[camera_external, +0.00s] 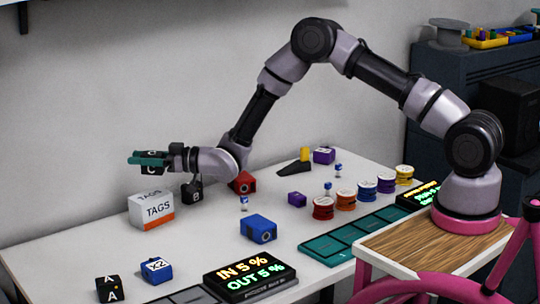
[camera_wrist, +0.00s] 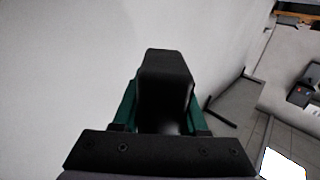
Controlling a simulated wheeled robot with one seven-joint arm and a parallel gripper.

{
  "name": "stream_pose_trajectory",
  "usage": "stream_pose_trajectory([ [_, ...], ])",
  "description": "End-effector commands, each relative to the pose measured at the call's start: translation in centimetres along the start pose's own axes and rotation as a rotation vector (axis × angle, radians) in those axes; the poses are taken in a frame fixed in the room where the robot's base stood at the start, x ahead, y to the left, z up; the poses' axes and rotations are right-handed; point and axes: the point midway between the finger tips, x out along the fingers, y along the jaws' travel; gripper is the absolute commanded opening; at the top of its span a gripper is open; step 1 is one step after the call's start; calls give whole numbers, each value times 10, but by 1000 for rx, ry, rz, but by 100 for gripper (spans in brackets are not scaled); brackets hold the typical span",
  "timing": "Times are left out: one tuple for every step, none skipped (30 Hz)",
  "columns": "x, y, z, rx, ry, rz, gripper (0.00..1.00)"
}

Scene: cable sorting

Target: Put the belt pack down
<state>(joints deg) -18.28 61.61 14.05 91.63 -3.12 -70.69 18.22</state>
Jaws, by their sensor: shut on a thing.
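My gripper (camera_external: 148,159) is shut on a black belt pack (camera_external: 153,155) with a white letter C on it. It holds the pack in the air at the left, above the white and orange TAGS box (camera_external: 151,211) in the picture. In the wrist view the dark belt pack (camera_wrist: 164,82) sits between the green fingers of my gripper (camera_wrist: 163,105). Two similar black packs stand on the white table (camera_external: 62,255): one marked B (camera_external: 192,191) right of the TAGS box, and one marked A (camera_external: 110,289) at the front left.
Several spools (camera_external: 345,200) stand at right, behind teal pads (camera_external: 324,249). A display (camera_external: 249,277) reads IN 5 %, OUT 5 %. Bare tabletop lies left of the TAGS box.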

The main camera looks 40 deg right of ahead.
Motion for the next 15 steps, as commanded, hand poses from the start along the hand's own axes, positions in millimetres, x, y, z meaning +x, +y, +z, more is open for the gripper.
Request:
stream_pose_trajectory([
  [0,1,-10,-1,3,0,0],
  [1,2,-14,-1,3,1,0],
  [4,6,-18,-1,3,3,0],
  [7,9,-21,1,2,3,0],
  [11,12,-24,1,3,3,0],
  [15,17,-26,2,1,5,0],
  [18,20,-27,2,1,4,0],
  [20,21,-27,2,0,3,0],
  [21,22,-25,2,-1,3,0],
  [22,22,-22,1,-2,2,0],
  [22,22,-17,1,-3,1,0],
  [22,21,-9,2,-5,1,0],
  [22,21,-2,2,-5,1,0],
  [22,21,3,2,-5,1,0],
  [22,22,11,2,-5,1,0],
])
